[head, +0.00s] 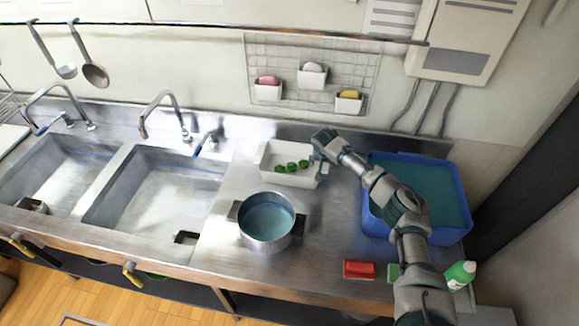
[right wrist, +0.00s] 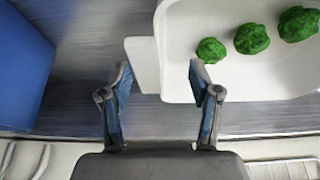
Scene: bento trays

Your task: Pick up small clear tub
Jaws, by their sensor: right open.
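A white, rectangular open tub (head: 270,153) with several green broccoli-like pieces (head: 292,166) stands on the steel counter near the back wall. It looks opaque white, and I see no plainly clear tub. In the right wrist view the tub (right wrist: 270,88) fills the upper right, with a flat white tab (right wrist: 142,66) on its left side. My right gripper (right wrist: 160,75) is open and empty, its fingertips on either side of the tub's left wall and tab. In the head view my right gripper (head: 318,168) is at the tub's right end. Contact cannot be told. My left gripper is out of view.
A blue crate (head: 462,232) stands close to the right, beneath my right arm. A steel pot (head: 268,240) stands in front of the tub. Red block (head: 359,269), green bottle (head: 460,275) and sinks (head: 160,190) are farther off. A wire rack (head: 335,70) hangs behind.

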